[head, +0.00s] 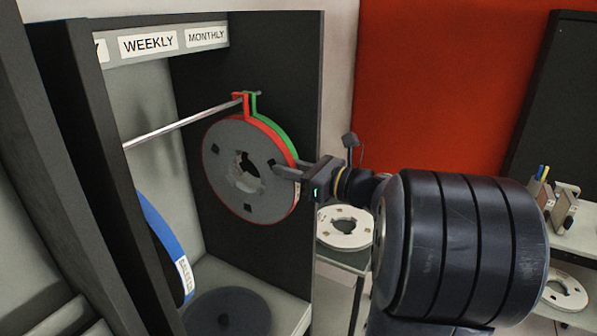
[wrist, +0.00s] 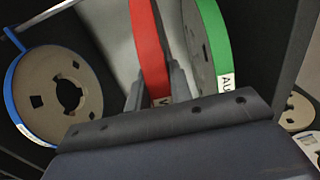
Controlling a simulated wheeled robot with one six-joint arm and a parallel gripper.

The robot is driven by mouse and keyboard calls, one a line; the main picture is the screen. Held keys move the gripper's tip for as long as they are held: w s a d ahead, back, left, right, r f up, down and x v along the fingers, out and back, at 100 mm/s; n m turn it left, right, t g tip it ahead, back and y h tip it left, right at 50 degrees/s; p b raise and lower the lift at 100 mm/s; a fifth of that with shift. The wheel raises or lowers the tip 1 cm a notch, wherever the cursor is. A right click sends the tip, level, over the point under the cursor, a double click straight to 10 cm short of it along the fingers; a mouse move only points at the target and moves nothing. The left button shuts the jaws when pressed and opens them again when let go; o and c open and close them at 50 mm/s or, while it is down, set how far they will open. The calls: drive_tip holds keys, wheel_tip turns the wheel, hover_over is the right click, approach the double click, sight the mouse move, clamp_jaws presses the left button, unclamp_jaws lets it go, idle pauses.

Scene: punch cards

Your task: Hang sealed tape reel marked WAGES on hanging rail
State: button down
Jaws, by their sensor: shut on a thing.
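The red-banded tape reel (head: 225,165) is upright inside the cabinet, near the right end of the hanging rail (head: 180,128). Its red hook (head: 240,97) is at the rail; I cannot tell whether the rail bears it. My gripper (head: 287,172) is shut on the reel's red rim at its right side. In the wrist view the red band (wrist: 147,45) runs between my fingers (wrist: 157,90), with a white label mostly hidden; only part of a letter, like a W, shows.
A green-banded reel (head: 276,133) hangs close behind the red one; its label begins "AU" in the wrist view (wrist: 210,40). A blue-banded reel (head: 160,235) is nearer on the left. A dark disc (head: 228,312) lies on the cabinet floor. A pale reel (head: 345,227) lies outside.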

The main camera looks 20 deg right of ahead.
sight(274, 182)
drive_tip(key=shift+x, duration=1.95)
drive_tip(key=shift+w+a, duration=0.1)
drive_tip(key=shift+f+b, duration=0.5)
drive_tip(key=shift+b, duration=0.1)
drive_tip(key=c, duration=1.2)
unclamp_jaws()
drive_tip(key=shift+f, duration=0.2)
drive_tip(key=b+v, duration=0.2)
drive_tip(key=v, duration=0.9)
drive_tip(key=shift+r, duration=0.1)
